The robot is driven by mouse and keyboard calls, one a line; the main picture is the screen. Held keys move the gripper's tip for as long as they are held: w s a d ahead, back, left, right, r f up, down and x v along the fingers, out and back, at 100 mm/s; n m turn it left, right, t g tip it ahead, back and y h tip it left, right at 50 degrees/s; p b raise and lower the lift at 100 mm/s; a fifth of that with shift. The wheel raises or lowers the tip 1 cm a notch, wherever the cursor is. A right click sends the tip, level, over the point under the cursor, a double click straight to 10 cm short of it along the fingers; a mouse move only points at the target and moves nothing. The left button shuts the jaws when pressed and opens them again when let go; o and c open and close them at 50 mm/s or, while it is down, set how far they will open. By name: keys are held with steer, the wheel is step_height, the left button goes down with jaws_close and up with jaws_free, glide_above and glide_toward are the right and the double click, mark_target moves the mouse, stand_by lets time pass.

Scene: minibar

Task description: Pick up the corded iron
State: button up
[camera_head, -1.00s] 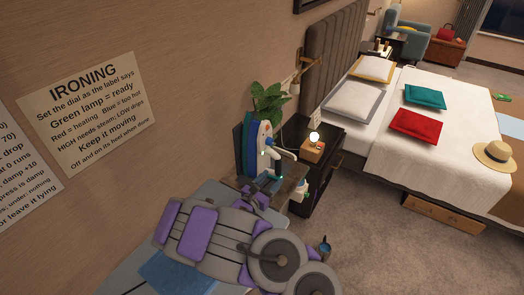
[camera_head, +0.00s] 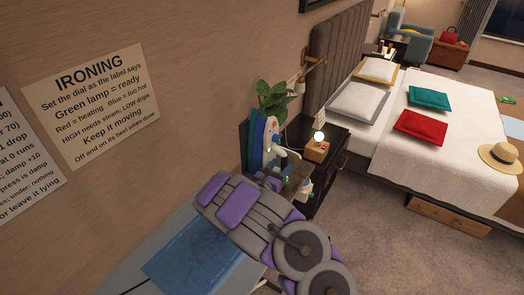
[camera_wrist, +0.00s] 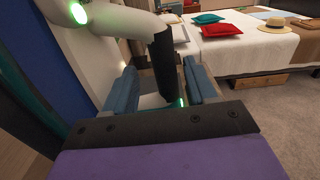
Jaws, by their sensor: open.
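The iron (camera_head: 270,130) stands upright on a small surface beside the wall, with a white body and a dark handle. In the wrist view its white body (camera_wrist: 110,22) is at the upper left, with a lit green lamp, and its black handle (camera_wrist: 164,65) hangs between my fingers. My gripper (camera_wrist: 160,88) is open, with one blue finger on either side of the handle; I cannot tell whether either touches it. In the head view my arm hides much of the gripper and the iron's lower part. The cord is not clear.
Blue and green upright panels (camera_head: 256,135) stand close behind the iron. A plant (camera_head: 272,98) and a black nightstand (camera_head: 330,143) with a lit lamp (camera_head: 319,137) are beyond. A blue cloth (camera_head: 195,252) lies on the ironing board (camera_head: 130,283).

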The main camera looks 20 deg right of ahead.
steer(key=shift+x, duration=1.05)
steer(key=shift+d, duration=0.7)
steer(key=shift+a, duration=0.45)
steer(key=c, duration=0.6)
steer(key=shift+d, duration=0.15)
jaws_close()
